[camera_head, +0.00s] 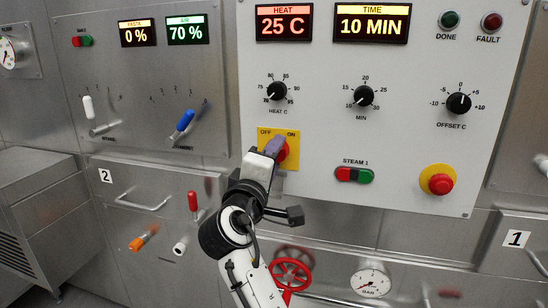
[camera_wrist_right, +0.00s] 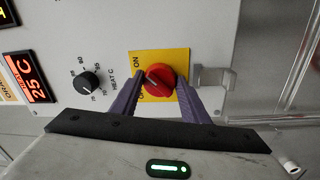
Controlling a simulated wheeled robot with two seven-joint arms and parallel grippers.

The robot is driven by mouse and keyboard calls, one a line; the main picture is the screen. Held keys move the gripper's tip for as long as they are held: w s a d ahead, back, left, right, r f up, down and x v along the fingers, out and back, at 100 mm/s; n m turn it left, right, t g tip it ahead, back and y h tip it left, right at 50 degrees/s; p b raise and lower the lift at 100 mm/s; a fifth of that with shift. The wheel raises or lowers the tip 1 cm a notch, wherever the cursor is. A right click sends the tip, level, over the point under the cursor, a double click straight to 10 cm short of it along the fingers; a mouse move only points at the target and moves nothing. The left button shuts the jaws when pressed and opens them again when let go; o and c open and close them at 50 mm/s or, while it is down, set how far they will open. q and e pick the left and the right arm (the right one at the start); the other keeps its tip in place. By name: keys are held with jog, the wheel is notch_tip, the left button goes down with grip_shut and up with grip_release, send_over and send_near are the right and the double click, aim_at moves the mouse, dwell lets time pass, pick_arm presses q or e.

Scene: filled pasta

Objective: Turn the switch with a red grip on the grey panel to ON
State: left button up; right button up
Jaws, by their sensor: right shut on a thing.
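The switch with a red grip (camera_head: 284,150) sits on a yellow plate (camera_head: 292,183) marked OFF at left and ON at right, low on the light grey panel (camera_head: 320,112). My right gripper (camera_head: 270,150) reaches it from below and hides part of it in the head view. In the right wrist view the red grip (camera_wrist_right: 160,79) is between the purple fingers of my right gripper (camera_wrist_right: 157,92), which are shut on it. I cannot tell which mark the grip points at. My left gripper is not in view.
Above the switch is the HEAT C dial (camera_head: 276,91). To its right are the green and red STEAM 1 button (camera_head: 354,175) and a red stop button (camera_head: 440,183). A red handwheel (camera_head: 290,272) and a gauge (camera_head: 371,280) lie below. A blue-grip lever (camera_head: 184,122) is at left.

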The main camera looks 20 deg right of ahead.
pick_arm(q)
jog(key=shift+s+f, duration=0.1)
pick_arm(e)
jog(key=o, duration=1.1)
jog(key=shift+c, duration=0.2)
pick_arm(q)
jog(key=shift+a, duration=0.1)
